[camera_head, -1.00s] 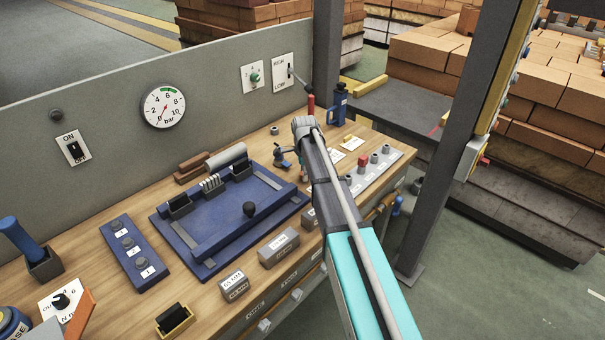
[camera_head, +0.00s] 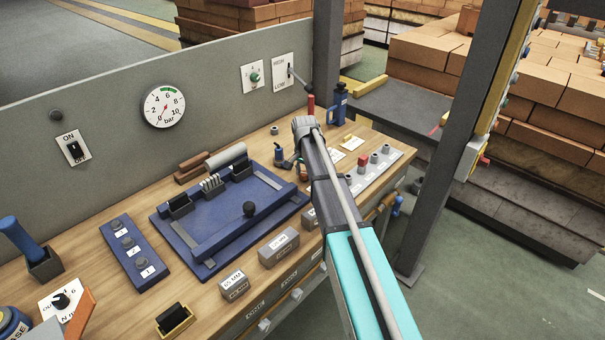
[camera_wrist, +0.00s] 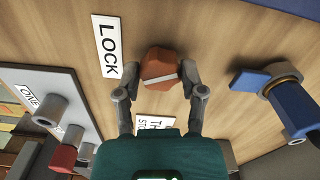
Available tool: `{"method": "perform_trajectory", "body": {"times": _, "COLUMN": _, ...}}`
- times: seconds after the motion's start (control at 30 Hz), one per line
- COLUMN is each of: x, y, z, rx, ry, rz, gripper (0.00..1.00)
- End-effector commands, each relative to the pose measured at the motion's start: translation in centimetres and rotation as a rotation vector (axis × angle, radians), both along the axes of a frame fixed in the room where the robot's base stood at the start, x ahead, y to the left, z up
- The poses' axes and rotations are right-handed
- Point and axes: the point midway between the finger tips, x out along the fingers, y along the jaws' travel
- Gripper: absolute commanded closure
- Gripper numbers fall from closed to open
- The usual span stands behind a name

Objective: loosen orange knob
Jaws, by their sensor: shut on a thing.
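The orange knob (camera_wrist: 158,64) is in the upper middle of the wrist view, a faceted orange-brown piece with a pale line across its near side. My gripper (camera_wrist: 160,75) has one finger on each side of it and is shut on it. The knob sits over the wooden bench top beside a white LOCK label (camera_wrist: 107,46). In the head view, my arm covers most of the gripper and knob, and only a small reddish-orange bit shows beside the wrist.
A blue fitting (camera_wrist: 290,105) stands close on the right in the wrist view. A grey panel (camera_wrist: 62,90) with grey and red buttons lies to the left. In the head view, a blue fixture (camera_head: 205,262) and grey blocks (camera_head: 279,246) lie left of my arm.

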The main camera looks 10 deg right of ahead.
Motion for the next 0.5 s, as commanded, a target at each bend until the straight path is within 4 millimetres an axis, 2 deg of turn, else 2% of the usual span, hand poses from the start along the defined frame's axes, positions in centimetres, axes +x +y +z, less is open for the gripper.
{"method": "perform_trajectory", "body": {"times": 0.5, "x": -0.16, "y": -0.26, "z": -0.01, "rx": -0.005, "ry": 0.005, "rz": 0.489, "gripper": 0.95}}
